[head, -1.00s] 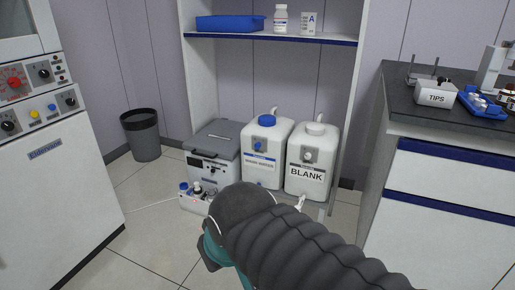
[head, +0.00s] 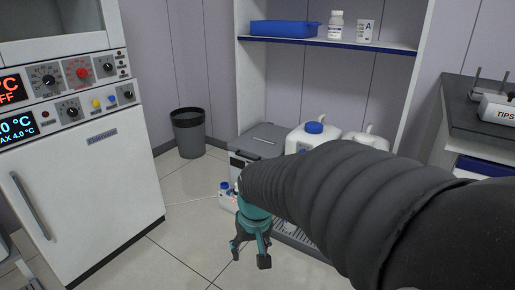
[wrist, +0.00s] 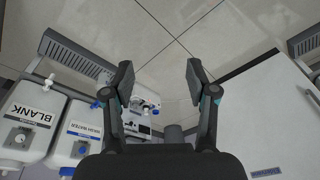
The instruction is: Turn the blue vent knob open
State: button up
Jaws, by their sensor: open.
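A white jug labelled wash water, with a blue cap (head: 315,128), stands on the low stand under the shelf. A bit of the blue knob (head: 302,150) on its front shows above my arm in the head view; the rest is hidden. My gripper (head: 250,252) hangs low over the floor, in front and left of the jugs. In the wrist view its fingers (wrist: 160,84) are apart with nothing between them.
A grey-lidded box (head: 262,142) and a small white unit (head: 228,202) stand left of the jugs. A dark bin (head: 188,133) is behind. A white cabinet (head: 90,200) with dials stands at left. A counter (head: 455,110) is at right. Floor at front is clear.

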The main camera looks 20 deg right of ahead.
jog(key=w+d+f+m+t, duration=0.1)
jog(key=w+d+f, duration=0.25)
jog(key=w, duration=0.35)
jog(key=w+d+f+t+b, duration=0.1)
jog(key=w+d+f, duration=0.1)
jog(key=w+f, duration=0.4)
jog(key=w+d+f+m+t, duration=0.15)
jog(key=w+f, duration=0.25)
jog(key=w, duration=0.4)
jog(key=w+d+f+m+t+h, duration=0.1)
jog(key=w+d+f+h, duration=0.1)
jog(key=w+d+f, duration=0.35)
jog(key=w+d+f+m+t+h, duration=0.1)
jog(key=w+d+f+t+h, duration=0.15)
jog(key=w+d, duration=0.6)
jog(key=w+d+h, duration=0.4)
jog(key=d, duration=0.2)
jog(key=d+r+m+t+h, duration=0.1)
jog(key=d+r+h, duration=0.25)
jog(key=r, duration=0.25)
jog(key=d+r+m+h, duration=0.2)
jog(key=d+r+h, duration=0.15)
jog(key=r, duration=0.35)
jog(key=x, duration=1.3)
jog(key=shift+f+n+b, duration=0.3)
jog(key=shift+n+b, duration=0.05)
jog(key=shift+d, duration=0.15)
grip_shut()
